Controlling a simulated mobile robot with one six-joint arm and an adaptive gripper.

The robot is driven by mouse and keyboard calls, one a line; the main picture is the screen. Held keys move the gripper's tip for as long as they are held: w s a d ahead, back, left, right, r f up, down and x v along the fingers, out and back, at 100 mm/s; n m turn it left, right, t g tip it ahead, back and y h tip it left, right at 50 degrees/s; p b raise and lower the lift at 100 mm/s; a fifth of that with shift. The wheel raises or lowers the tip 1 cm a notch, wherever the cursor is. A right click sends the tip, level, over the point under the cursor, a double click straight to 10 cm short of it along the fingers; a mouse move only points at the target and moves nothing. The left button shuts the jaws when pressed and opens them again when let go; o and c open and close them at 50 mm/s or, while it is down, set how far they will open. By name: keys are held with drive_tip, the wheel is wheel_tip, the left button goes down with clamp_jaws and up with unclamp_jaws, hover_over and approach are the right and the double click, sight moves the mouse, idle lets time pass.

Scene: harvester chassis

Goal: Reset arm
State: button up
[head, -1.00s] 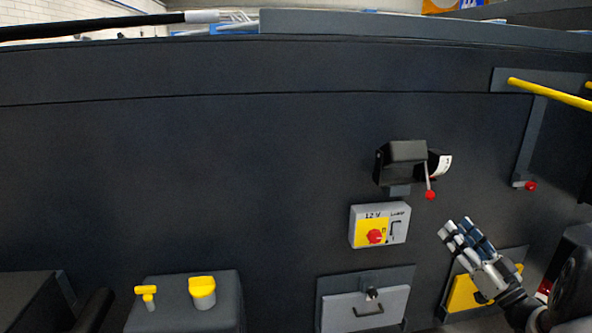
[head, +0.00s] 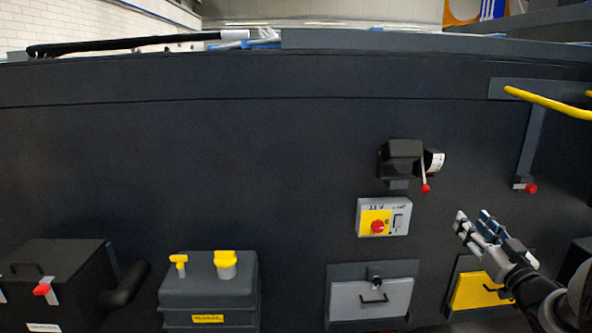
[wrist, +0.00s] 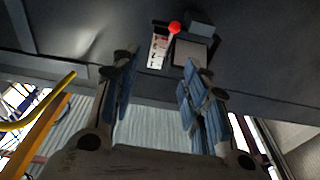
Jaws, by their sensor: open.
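My gripper (head: 474,224) is at the lower right of the head view, in front of the dark chassis wall (head: 250,160). It also shows in the wrist view (wrist: 158,75), with its two blue-padded fingers apart and nothing between them. My gripper is open and empty. It appears lower and to the right of the black lever unit (head: 401,160) with a red knob and a white scale. That unit also shows beyond the fingertips in the wrist view (wrist: 190,52).
A grey switch box (head: 399,208) with a red knob is left of my gripper. Below are a grey drawer panel (head: 350,299) and a yellow panel (head: 478,291). A yellow rail (head: 548,102) is upper right. A grey tank (head: 209,288) and black box (head: 60,285) stand lower left.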

drive_tip(key=s+a+r+m+g+h, duration=0.25)
drive_tip(key=s+a+g+h, duration=0.3)
drive_tip(key=a, duration=0.55)
drive_tip(key=s+a+f+g+y, duration=0.1)
drive_tip(key=s+a+f+g, duration=0.2)
drive_tip(key=s+a, duration=0.3)
drive_tip(key=s+a+f+n+g+y, duration=0.1)
drive_tip(key=s+a, duration=0.5)
drive_tip(key=s, duration=0.9)
drive_tip(key=s+a+f+n+g+y, duration=0.1)
drive_tip(key=s+a+f+g+y, duration=0.2)
drive_tip(key=s, duration=0.7)
drive_tip(key=a+f+g, duration=0.2)
drive_tip(key=a+f, duration=0.1)
drive_tip(key=shift+s+a, duration=0.15)
drive_tip(key=shift+a, duration=0.15)
drive_tip(key=shift+g, duration=0.25)
